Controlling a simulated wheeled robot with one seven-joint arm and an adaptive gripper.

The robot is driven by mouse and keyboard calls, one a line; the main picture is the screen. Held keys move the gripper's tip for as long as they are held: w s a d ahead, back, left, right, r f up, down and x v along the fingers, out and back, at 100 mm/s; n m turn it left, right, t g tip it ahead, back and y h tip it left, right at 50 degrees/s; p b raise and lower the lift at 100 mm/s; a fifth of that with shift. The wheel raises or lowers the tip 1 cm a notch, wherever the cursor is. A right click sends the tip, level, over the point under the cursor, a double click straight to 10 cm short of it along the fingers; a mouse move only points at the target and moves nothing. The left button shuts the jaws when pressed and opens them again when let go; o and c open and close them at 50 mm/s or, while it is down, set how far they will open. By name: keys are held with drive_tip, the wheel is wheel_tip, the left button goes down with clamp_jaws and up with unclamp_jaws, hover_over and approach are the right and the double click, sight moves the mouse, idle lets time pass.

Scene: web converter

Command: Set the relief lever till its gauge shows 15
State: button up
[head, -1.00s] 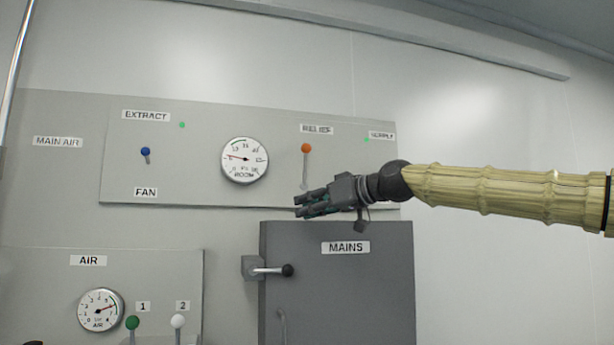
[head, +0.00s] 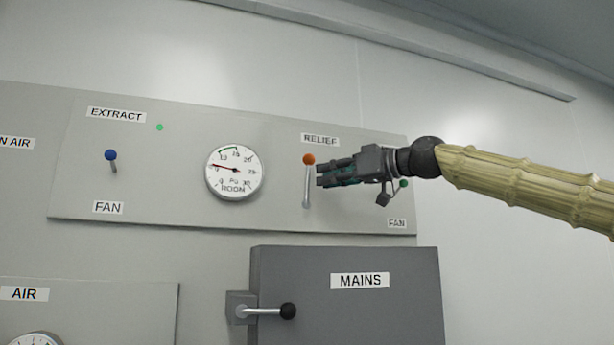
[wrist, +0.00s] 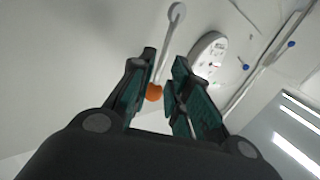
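The relief lever is a pale rod (head: 307,188) with an orange knob (head: 308,159) on top, under the RELIEF label. It stands about upright. The round ROOM gauge (head: 234,172) is left of it; its red needle points left, near the low numbers, at roughly 5. My gripper (head: 319,174) is just right of the lever, fingers pointing left, slightly below the knob. In the wrist view my gripper (wrist: 163,75) has its fingers apart. The orange knob (wrist: 154,92) shows in the gap, nearer the left finger; I cannot tell whether they touch.
A blue-knobbed lever (head: 111,156) stands at the panel's left. A green-knobbed lever (head: 403,184) is partly behind my gripper. The grey MAINS cabinet (head: 350,310) with its black-knobbed handle (head: 287,311) juts out below. The wall above the panel is clear.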

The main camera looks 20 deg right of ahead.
sight(308, 179)
drive_tip(key=p+x, duration=0.1)
drive_tip(key=x, duration=0.3)
drive_tip(key=shift+a+r+p, duration=0.2)
drive_tip(key=shift+a+p, duration=0.05)
drive_tip(key=shift+p, duration=0.1)
drive_tip(key=shift+w+a, duration=0.3)
drive_tip(key=shift+w+a+f, duration=0.15)
drive_tip(key=shift+w+f, duration=0.1)
drive_tip(key=shift+w, duration=0.25)
drive_tip(key=shift+s+r, duration=0.1)
drive_tip(key=shift+s, duration=0.15)
drive_tip(key=shift+c, duration=0.2)
clamp_jaws()
